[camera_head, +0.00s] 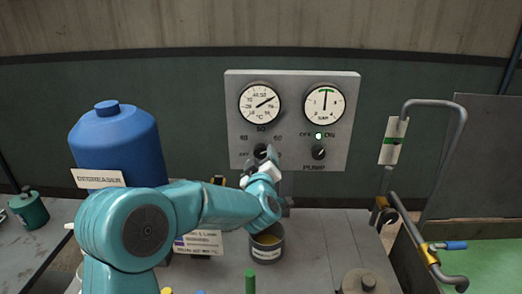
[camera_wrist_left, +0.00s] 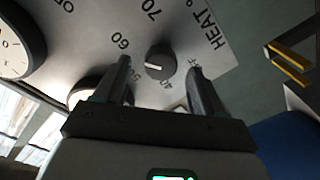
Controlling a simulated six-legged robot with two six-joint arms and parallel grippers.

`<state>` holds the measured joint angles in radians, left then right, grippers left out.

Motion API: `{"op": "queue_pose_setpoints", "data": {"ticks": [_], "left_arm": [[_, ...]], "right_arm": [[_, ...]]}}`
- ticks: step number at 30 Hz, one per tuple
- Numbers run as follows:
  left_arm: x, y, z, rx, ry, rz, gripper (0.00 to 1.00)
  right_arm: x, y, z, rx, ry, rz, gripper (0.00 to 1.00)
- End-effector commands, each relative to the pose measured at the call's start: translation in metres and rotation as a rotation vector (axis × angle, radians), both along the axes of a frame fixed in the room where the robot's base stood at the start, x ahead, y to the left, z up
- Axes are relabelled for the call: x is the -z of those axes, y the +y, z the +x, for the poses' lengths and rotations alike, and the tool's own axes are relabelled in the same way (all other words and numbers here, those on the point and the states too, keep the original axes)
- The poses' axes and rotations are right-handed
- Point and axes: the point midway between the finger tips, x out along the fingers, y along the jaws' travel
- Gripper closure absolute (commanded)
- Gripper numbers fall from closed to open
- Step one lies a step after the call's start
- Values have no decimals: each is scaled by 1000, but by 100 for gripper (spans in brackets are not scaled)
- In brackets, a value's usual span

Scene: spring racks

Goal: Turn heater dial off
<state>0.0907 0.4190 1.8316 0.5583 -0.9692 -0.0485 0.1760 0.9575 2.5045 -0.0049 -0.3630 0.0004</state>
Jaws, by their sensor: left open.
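The heater dial (camera_wrist_left: 160,62) is a round dark knob on the grey control panel (camera_head: 345,90). Its white mark points left in the wrist view, roughly toward the 50 to 60 side of the scale. The OFF mark is on the other side, by the right finger. My left gripper (camera_wrist_left: 160,72) is open, one finger on each side of the dial, with gaps showing between fingers and knob. In the head view my left gripper (camera_head: 264,163) is in front of the panel's lower left and mostly hides the dial. My right gripper is not in view.
Two round gauges (camera_head: 260,103) sit above, and a pump knob (camera_head: 318,152) with a lit green lamp (camera_head: 318,136) is to the right.

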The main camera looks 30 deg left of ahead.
Motion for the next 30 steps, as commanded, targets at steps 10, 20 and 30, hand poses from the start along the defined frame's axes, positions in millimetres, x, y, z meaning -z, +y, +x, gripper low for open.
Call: {"op": "queue_pose_setpoints", "data": {"ticks": [10, 20, 30], "left_arm": [[0, 15, 22, 0, 0, 0, 31], [0, 15, 22, 0, 0, 0, 83], [3, 14, 22, 1, -17, -27, 87]], "right_arm": [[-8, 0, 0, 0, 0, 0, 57], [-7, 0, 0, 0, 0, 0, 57], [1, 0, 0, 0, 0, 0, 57]]}}
